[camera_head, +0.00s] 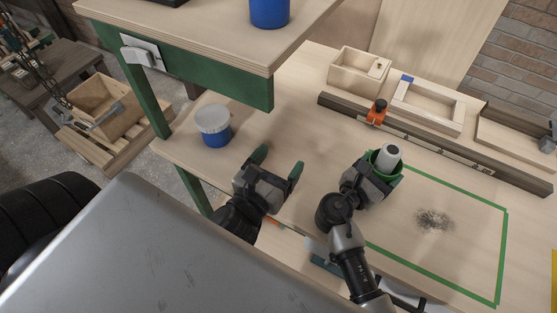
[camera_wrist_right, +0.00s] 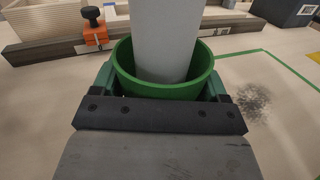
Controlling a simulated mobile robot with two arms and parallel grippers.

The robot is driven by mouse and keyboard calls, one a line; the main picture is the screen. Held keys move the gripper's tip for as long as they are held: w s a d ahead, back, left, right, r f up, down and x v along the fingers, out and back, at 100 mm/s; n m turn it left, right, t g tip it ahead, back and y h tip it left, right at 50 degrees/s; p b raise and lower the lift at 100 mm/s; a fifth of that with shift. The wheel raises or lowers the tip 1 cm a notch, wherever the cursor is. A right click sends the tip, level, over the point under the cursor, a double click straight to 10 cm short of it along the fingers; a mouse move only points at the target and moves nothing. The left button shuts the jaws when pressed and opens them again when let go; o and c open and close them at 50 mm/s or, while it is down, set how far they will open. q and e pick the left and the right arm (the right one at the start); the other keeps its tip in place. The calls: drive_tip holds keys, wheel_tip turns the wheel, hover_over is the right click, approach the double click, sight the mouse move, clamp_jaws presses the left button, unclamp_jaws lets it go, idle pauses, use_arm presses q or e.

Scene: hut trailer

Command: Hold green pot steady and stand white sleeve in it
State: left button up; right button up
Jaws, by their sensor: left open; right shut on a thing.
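The green pot (camera_head: 398,179) stands on the workbench near the green-outlined area, and the right wrist view shows its rim and inside (camera_wrist_right: 205,72). The white sleeve (camera_head: 389,156) stands in the pot, roughly upright with a slight lean; it also shows in the right wrist view (camera_wrist_right: 165,40). Its lower end is hidden inside the pot. My right gripper (camera_head: 381,172) is shut on the green pot, with a finger on each side of it. My left gripper (camera_head: 278,164) is open and empty above the bench, left of the pot and apart from it.
A blue jar with a pale lid (camera_head: 213,126) stands at the bench's left end. An orange clamp (camera_head: 377,112) and wooden boxes (camera_head: 358,72) line the back rail. A raised green-edged shelf (camera_head: 205,45) overhangs at left. The green-outlined area (camera_head: 470,215) is clear except for a dark smudge.

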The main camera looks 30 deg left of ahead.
drive_tip(key=o, duration=0.9)
drive_tip(key=shift+s, duration=0.1)
drive_tip(key=v, duration=1.2)
